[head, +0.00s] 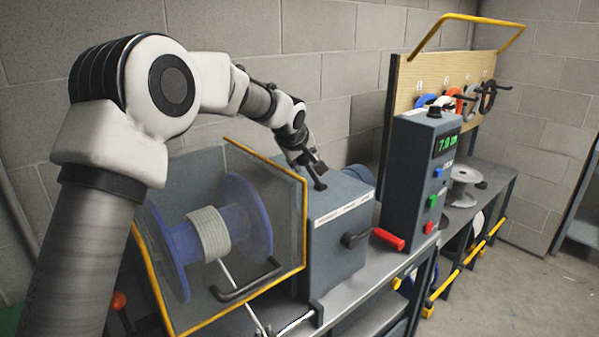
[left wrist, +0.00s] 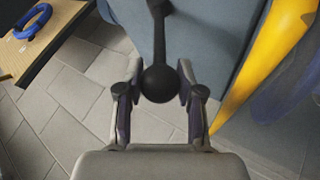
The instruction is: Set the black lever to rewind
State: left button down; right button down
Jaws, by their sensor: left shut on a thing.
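The black lever (head: 320,186) stands on top of the blue-grey housing (head: 335,250), partly hidden by my gripper. A white label strip (head: 343,208) runs along the housing's upper edge; its words are too small to read. My left gripper (head: 313,177) reaches down to the lever from the upper left. In the left wrist view, the lever's round black knob (left wrist: 160,84) sits between the two fingers (left wrist: 158,95), which are shut on it. The lever's stem runs away from the knob toward the top of that view. My right gripper is not in view.
A yellow-framed guard (head: 305,215) covers a blue spool (head: 178,260) left of the housing. A red-handled crank (head: 388,239) sticks out in front. A grey control box (head: 418,185) with a green display stands to the right. A pegboard (head: 435,78) with hanging coils is behind it.

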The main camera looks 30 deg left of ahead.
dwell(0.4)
pick_arm(q)
jog(key=c, duration=0.8)
grip_release()
jog(key=shift+o, duration=0.4)
jog(key=shift+a+f, duration=0.15)
jog(key=shift+a, duration=0.1)
jog(key=shift+s+d+r, duration=0.15)
jog(key=shift+r, duration=0.15)
jog(key=v, duration=1.1)
jog(key=shift+s, duration=0.25)
jog(key=shift+w, duration=0.1)
